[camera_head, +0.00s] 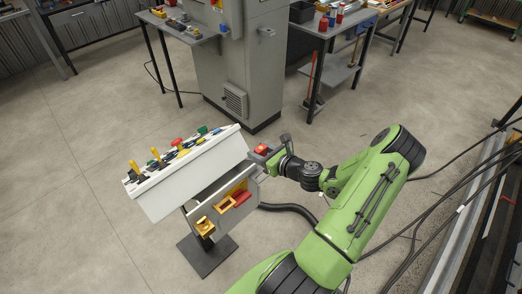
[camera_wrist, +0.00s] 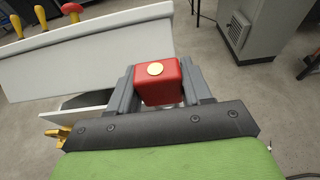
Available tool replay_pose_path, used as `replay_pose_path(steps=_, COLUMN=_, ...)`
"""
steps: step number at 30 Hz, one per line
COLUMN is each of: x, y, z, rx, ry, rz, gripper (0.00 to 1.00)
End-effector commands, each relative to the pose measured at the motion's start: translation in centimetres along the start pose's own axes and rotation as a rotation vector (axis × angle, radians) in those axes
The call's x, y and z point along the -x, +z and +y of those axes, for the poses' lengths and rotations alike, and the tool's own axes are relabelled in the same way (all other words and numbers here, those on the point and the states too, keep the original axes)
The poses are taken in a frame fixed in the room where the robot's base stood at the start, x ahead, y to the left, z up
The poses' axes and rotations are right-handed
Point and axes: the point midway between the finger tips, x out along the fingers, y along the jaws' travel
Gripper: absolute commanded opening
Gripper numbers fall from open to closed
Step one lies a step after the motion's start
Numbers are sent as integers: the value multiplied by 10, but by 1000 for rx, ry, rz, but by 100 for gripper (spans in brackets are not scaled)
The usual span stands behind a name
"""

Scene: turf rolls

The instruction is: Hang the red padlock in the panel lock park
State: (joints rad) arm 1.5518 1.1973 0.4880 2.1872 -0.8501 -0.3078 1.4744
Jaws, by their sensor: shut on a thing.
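My gripper (camera_head: 268,152) is shut on the red padlock (camera_head: 261,148). In the wrist view the padlock (camera_wrist: 158,86) sits between the two grey fingers (camera_wrist: 159,92), with a round brass disc on its face. Its shackle is not clear to see. The gripper holds it just right of the white sloped control panel (camera_head: 190,180), near the panel's right end and above the grey plate (camera_head: 228,212) below it. On that plate are yellow fittings (camera_head: 204,225) and a red piece (camera_head: 242,198). I cannot tell which part is the lock park.
The panel top carries several coloured buttons and levers (camera_head: 155,153). It stands on a dark base plate (camera_head: 208,258). A grey machine cabinet (camera_head: 240,70) stands behind, with a tool table (camera_head: 340,30) at the right. Dark cables (camera_head: 440,215) lie on the floor at right.

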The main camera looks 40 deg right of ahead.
Motion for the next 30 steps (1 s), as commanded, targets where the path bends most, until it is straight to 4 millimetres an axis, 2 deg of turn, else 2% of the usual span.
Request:
replay_pose_path(steps=2, x=0, y=2, z=0, rx=0, ry=0, rz=1, gripper=16)
replay_pose_path(steps=18, x=-17, y=-54, z=0, rx=0, ry=0, rz=-1, gripper=16)
replay_pose_path(steps=30, x=-17, y=-54, z=0, rx=0, ry=0, rz=-1, gripper=16)
